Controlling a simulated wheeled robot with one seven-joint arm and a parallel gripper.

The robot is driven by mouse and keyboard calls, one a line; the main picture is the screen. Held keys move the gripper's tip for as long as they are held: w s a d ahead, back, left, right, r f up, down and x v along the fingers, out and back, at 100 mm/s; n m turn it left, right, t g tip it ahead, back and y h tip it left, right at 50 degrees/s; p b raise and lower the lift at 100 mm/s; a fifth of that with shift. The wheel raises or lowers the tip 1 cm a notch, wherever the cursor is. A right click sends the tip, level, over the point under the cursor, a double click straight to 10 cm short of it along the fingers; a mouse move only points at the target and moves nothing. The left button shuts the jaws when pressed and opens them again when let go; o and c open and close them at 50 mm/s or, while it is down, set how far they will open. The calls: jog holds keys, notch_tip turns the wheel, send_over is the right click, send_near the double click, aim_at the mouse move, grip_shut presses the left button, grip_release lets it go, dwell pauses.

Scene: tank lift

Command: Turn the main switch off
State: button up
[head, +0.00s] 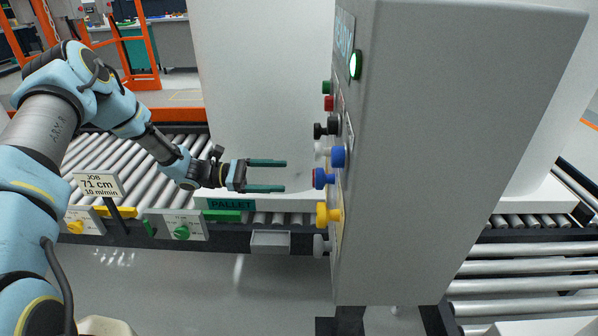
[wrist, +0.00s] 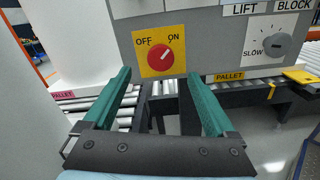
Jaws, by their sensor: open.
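The main switch is a red round knob (wrist: 159,54) on a yellow plate (wrist: 147,67) marked OFF at the left and ON at the right. Its pale pointer mark leans up and right, toward ON. In the wrist view it sits ahead, between and beyond my open fingertips (wrist: 159,75). In the head view my gripper (head: 285,175) is open and empty, pointing right at the control cabinet (head: 450,120), with a gap before its row of knobs. That view sees the panel face nearly edge-on, so I cannot tell which knob there is the main switch.
The panel carries a green button (head: 326,87), blue knob (head: 338,156), yellow knob (head: 327,215) and others close together. A grey SLOW knob (wrist: 277,46) is right of the switch. A roller conveyor (head: 150,150) runs behind my arm; a JOB sign (head: 98,185) stands left.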

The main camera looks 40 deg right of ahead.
jog(key=p+x, duration=0.2)
jog(key=x, duration=0.6)
jog(key=shift+s, duration=0.15)
jog(key=shift+d, duration=0.1)
jog(key=c, duration=1.4)
jog(key=shift+w+d+f+n+b, duration=0.1)
jog(key=shift+n+b, duration=0.15)
jog(key=shift+n, duration=2.7)
jog(key=shift+w+f+n+b, duration=0.1)
jog(key=shift+n+b, duration=0.2)
jog(key=shift+n, duration=2.7)
jog(key=shift+w+d+n+b, duration=0.1)
jog(key=shift+n+b, duration=0.15)
jog(key=shift+n, duration=2.7)
